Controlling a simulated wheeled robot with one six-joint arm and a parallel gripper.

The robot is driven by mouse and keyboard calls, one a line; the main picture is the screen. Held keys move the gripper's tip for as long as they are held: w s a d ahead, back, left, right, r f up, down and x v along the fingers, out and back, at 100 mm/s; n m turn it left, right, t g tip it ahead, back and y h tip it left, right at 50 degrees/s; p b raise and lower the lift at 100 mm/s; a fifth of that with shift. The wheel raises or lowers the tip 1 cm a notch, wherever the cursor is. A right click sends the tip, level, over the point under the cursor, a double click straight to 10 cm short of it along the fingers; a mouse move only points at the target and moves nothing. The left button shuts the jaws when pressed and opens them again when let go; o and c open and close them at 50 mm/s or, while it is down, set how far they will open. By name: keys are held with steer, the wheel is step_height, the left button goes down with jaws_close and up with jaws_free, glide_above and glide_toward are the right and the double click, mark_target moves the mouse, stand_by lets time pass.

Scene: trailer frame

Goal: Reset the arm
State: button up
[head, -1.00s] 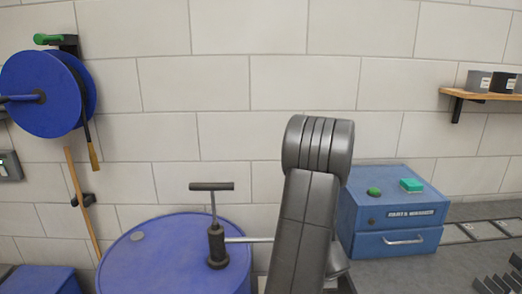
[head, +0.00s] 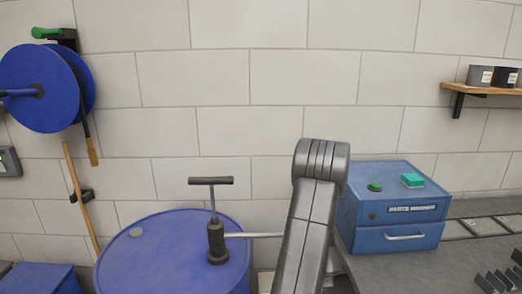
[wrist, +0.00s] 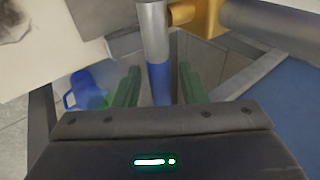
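My arm rises into the lower middle of the head view, its grey links in front of the wall; the gripper itself is out of that view. In the wrist view my gripper (wrist: 160,88) shows two green fingers set apart, with gaps between them and what is behind. A grey and blue cylinder (wrist: 157,55) shows between the fingers, apparently beyond them. Nothing is seen gripped.
A blue drum (head: 165,262) with a hand pump (head: 216,240) stands left of my arm. A blue parts washer (head: 395,215) sits close on the right. A hose reel (head: 35,90) and a shelf (head: 490,88) are on the wall. The wrist view shows a blue jug (wrist: 86,88).

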steer(key=shift+a+r+n+h+b, duration=0.2)
steer(key=shift+r+n+h+b, duration=0.25)
steer(key=shift+r+h, duration=0.7)
steer(key=shift+f, duration=0.15)
steer(key=shift+a, duration=0.1)
